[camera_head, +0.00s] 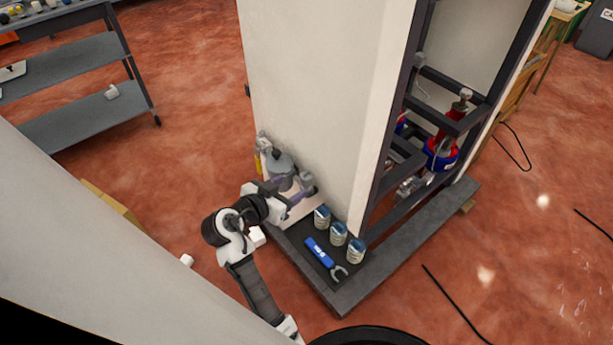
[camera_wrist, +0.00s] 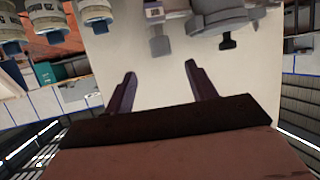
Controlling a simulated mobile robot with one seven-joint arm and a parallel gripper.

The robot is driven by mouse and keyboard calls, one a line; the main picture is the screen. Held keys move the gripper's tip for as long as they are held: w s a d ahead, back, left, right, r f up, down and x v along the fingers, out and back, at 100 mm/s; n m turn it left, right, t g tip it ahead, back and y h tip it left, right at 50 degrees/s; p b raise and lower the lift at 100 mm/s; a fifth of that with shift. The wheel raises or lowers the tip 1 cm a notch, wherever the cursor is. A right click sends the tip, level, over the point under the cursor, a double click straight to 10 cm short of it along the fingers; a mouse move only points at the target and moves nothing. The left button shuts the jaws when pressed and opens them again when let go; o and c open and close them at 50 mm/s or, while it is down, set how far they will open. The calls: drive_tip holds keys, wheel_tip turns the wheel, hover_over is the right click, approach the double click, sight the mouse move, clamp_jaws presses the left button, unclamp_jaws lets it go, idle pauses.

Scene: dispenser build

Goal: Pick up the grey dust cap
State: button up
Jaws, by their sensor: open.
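My gripper (camera_head: 286,193) is low in front of the white panel (camera_head: 310,90) of the tall frame. In the wrist view its two dark purple fingers (camera_wrist: 160,70) stand apart, with nothing between them but the pale panel behind. Grey fittings (camera_head: 282,164) sit at the panel's foot by the gripper, partly hidden by it. In the wrist view, a large round grey fitting (camera_wrist: 222,20) and a smaller one with a short grey end (camera_wrist: 160,46) are at the top, beyond the fingertips. I cannot tell for certain which piece is the grey dust cap.
A yellow item (camera_head: 258,163) is left of the fittings. A grey shelf cart (camera_head: 85,118) stands at upper left. Open red floor lies between.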

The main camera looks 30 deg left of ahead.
sight(305, 177)
drive_tip(key=p+x, duration=0.2)
drive_tip(key=x, duration=0.5)
drive_tip(key=shift+w+r, duration=0.15)
drive_tip(key=shift+w, duration=0.05)
drive_tip(key=shift+c, duration=0.5)
drive_tip(key=c, duration=0.9)
